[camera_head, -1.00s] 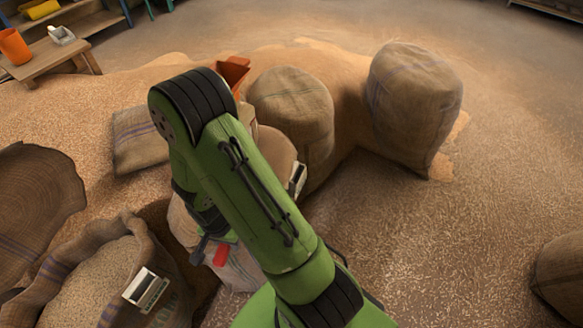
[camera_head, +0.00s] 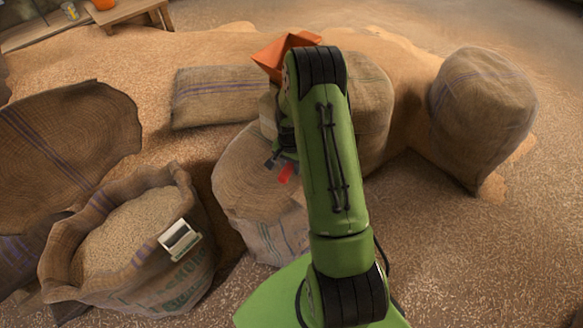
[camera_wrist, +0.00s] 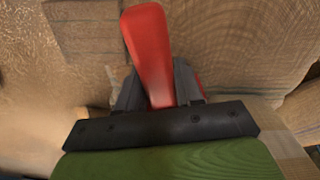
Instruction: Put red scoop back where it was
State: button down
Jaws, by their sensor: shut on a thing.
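The red scoop shows in the wrist view as a smooth red handle (camera_wrist: 150,50) between the dark fingers of my gripper (camera_wrist: 157,88). My gripper is shut on it. The scoop's bowl is mostly hidden behind the gripper, with only a bit of red at the right finger. In the head view a small red part of the scoop (camera_head: 287,172) shows beside my gripper (camera_head: 280,160), which is partly hidden by my green arm. Both appear over or in front of a full, closed sack (camera_head: 245,185). An open sack of grain (camera_head: 195,205) stands to the left.
A white card (camera_head: 180,240) is on the open sack's rim. An orange bucket-like part (camera_head: 285,52) is behind my arm. Other sacks stand at the right (camera_head: 485,110) and lie at the back left (camera_head: 220,95). Loose grain covers the floor; the right foreground is clear of objects.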

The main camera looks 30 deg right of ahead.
jog(key=shift+f, duration=0.8)
jog(key=shift+r, duration=0.15)
jog(key=c, duration=1.2)
grip_release()
jog(key=shift+f, duration=0.25)
jog(key=o, duration=0.5)
jog(key=shift+r, duration=0.1)
